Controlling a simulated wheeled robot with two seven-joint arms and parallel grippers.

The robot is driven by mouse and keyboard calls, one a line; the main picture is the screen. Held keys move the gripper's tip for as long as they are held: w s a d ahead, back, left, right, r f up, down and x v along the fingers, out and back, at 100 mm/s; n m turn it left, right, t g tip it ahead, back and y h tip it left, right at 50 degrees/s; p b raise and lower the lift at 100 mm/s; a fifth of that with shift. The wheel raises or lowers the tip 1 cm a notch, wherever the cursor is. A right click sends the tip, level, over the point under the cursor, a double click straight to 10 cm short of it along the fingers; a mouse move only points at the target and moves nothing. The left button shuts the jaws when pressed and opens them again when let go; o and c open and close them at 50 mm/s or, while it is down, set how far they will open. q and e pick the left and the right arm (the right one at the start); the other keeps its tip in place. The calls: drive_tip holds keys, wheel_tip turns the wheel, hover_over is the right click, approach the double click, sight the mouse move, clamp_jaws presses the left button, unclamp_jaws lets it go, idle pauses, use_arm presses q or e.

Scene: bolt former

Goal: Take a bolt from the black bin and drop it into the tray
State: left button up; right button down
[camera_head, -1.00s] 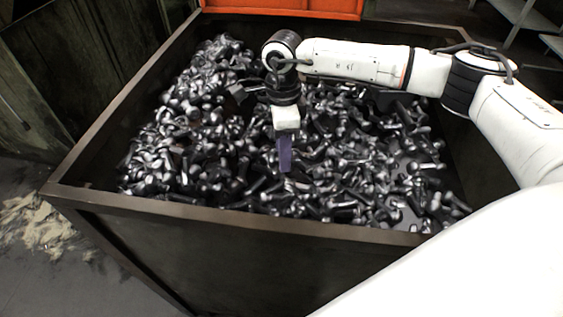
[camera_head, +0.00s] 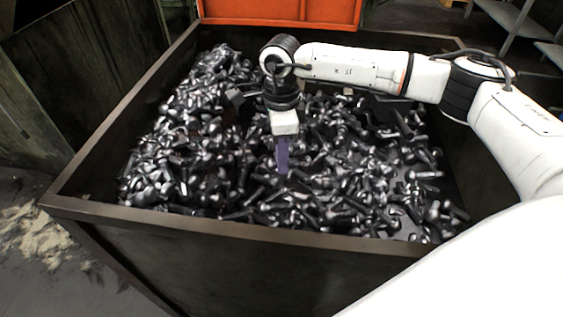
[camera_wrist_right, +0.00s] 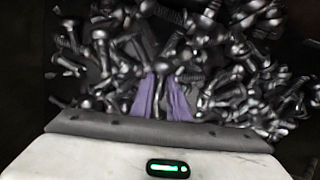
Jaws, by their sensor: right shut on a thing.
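The black bin (camera_head: 235,226) is a large dark square box that fills most of the head view. It holds a deep pile of shiny metal bolts (camera_head: 350,170). My right gripper (camera_head: 283,170) points down into the bin, with its purple fingers among or just above the bolts. In the right wrist view its fingers (camera_wrist_right: 165,100) are closed around one bolt (camera_wrist_right: 158,103), whose shank lies between them. The bolt's head seems to stick out past the fingertips. My left gripper is not in view. The tray is not seen in these frames.
An orange container (camera_head: 285,10) stands behind the bin. Grey metal shelving (camera_head: 515,20) is at the back right. The bin's raised rim (camera_head: 110,115) surrounds the pile. Pale debris (camera_head: 45,235) lies on the floor at the left.

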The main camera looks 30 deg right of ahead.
wheel_tip(320, 180, up, 8)
drive_tip(key=shift+f+p, duration=0.1)
drive_tip(key=shift+p, duration=0.5)
